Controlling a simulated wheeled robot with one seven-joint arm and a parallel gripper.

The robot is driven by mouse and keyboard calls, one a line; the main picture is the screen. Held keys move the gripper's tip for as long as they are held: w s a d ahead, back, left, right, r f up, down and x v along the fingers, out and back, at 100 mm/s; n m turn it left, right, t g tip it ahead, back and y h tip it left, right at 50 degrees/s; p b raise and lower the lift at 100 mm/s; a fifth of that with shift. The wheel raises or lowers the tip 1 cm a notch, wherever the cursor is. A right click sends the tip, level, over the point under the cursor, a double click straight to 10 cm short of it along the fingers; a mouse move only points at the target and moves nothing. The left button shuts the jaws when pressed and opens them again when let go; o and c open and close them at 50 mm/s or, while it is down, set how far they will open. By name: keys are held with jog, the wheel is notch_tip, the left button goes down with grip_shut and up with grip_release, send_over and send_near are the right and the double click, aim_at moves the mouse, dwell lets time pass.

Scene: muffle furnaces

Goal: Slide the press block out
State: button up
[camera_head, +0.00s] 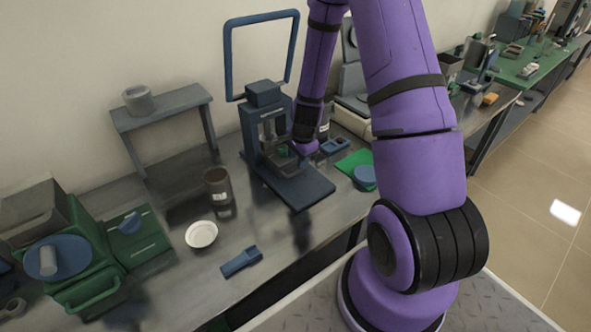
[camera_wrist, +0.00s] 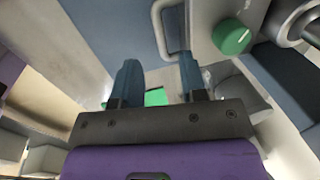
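A dark blue bench device (camera_head: 262,125) with upright posts and a flat front plate (camera_head: 305,188) stands on the steel bench; it looks like the press. A small green part shows inside its frame (camera_head: 284,150). I cannot clearly make out a separate press block. My gripper is at the device's right side in the head view, its fingers mostly hidden there. In the wrist view my gripper (camera_wrist: 158,62) has its two blue fingers apart, with nothing seen held between them. Beyond them are a blue-grey panel with a metal handle (camera_wrist: 160,28) and a round green knob (camera_wrist: 232,38).
A brown jar (camera_head: 217,185), a white dish (camera_head: 201,234) and a blue scoop-like piece (camera_head: 241,261) lie left of the device. A grey shelf (camera_head: 163,113) stands behind. A green mat (camera_head: 352,162) with a blue round piece (camera_head: 364,176) lies to the right.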

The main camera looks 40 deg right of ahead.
aim_at(296, 172)
jog(key=shift+w+f, duration=0.2)
jog(key=shift+f, duration=0.8)
jog(key=shift+w+f, duration=0.2)
jog(key=shift+f, duration=0.85)
jog(key=shift+w+f, duration=0.2)
jog(key=shift+f, duration=0.8)
jog(key=shift+c, duration=0.4)
grip_shut()
